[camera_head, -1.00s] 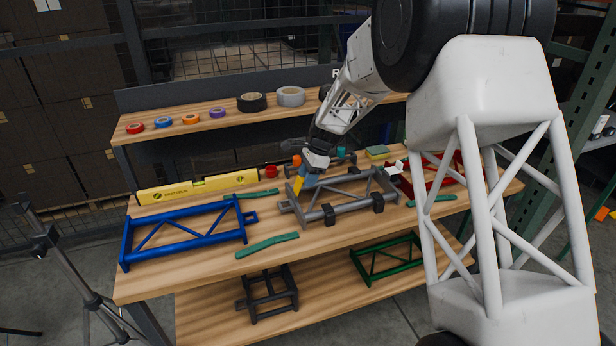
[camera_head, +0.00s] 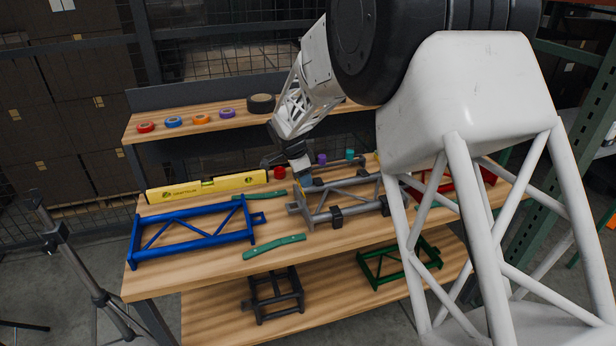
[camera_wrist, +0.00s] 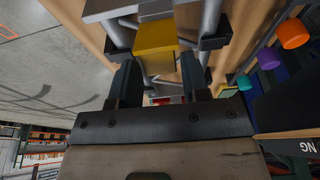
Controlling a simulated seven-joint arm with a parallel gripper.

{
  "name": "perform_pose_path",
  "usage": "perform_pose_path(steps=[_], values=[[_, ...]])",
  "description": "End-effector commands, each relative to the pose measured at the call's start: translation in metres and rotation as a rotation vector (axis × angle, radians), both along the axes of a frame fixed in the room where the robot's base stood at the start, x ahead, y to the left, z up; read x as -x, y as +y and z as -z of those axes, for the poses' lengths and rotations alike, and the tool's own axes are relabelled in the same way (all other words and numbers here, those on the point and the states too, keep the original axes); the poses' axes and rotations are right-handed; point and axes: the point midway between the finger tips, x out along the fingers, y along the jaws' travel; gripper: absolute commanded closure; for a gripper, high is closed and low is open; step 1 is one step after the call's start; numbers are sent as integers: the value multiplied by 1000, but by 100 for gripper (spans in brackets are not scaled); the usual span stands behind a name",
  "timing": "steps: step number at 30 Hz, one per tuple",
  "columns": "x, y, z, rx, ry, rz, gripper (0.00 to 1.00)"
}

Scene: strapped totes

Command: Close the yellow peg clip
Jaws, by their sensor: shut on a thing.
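The yellow peg clip (camera_wrist: 155,42) shows in the wrist view as a yellow block at the grey tubular frame (camera_wrist: 150,10). My gripper (camera_wrist: 160,72) has a dark finger on each side of it and is shut on it. In the head view my gripper (camera_head: 299,172) is at the left end of the grey frame (camera_head: 345,217), which lies on the workbench with dark clamps on its front tube. The yellow clip cannot be made out in the head view, and its latch state cannot be told.
A blue frame (camera_head: 190,239) and a green strip (camera_head: 273,247) lie to the left. A yellow level (camera_head: 207,186) and a red roll (camera_head: 279,173) are behind. A red frame (camera_head: 488,174) is at right, partly behind my arm. Tape rolls line the upper shelf.

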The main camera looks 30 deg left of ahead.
Motion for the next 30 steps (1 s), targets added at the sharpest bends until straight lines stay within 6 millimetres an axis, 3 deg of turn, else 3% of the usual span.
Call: perform_pose_path(steps=[30], values=[[38,39,20,555,-558,-1,81]])
